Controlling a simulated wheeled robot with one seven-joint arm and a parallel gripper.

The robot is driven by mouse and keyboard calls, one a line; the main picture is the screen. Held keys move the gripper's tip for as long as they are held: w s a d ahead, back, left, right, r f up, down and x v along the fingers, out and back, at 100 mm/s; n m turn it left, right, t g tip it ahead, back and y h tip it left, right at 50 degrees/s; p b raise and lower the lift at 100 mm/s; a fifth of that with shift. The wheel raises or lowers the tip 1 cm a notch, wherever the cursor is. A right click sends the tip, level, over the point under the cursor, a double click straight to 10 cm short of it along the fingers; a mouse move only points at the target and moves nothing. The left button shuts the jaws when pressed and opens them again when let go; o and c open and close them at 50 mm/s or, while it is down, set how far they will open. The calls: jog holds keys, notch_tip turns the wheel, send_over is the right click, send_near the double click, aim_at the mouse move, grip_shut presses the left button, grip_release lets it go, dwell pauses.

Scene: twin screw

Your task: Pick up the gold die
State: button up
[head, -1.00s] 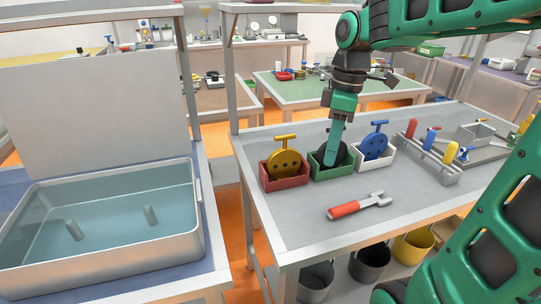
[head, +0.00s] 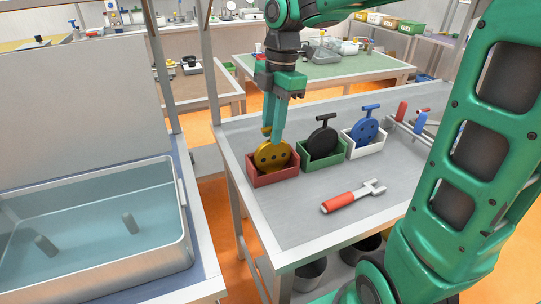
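The gold die (head: 272,156) is a round disc with dark holes and a T-handle on top. It stands upright in the red box (head: 275,179) at the left of the grey bench. My gripper (head: 274,134) points down over it, with its green fingers at the T-handle. The fingers hide most of the handle; only its gold left end shows. I cannot tell whether the fingers have closed on the handle or stand around it. The die's lower part is hidden by the box wall.
A black die (head: 322,141) stands in the green box (head: 325,160) and a blue die (head: 365,129) in the white box (head: 366,151), just right. A red-handled wrench (head: 352,196) lies in front. A water-filled basin (head: 92,228) stands at the left, across a gap.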

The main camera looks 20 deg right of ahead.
aim_at(271, 146)
jog(key=f, duration=0.5)
jog(key=shift+s+a, duration=0.1)
jog(key=shift+a, duration=0.2)
jog(key=shift+c, duration=0.3)
grip_shut()
jog(key=shift+r, duration=0.15)
dwell(0.7)
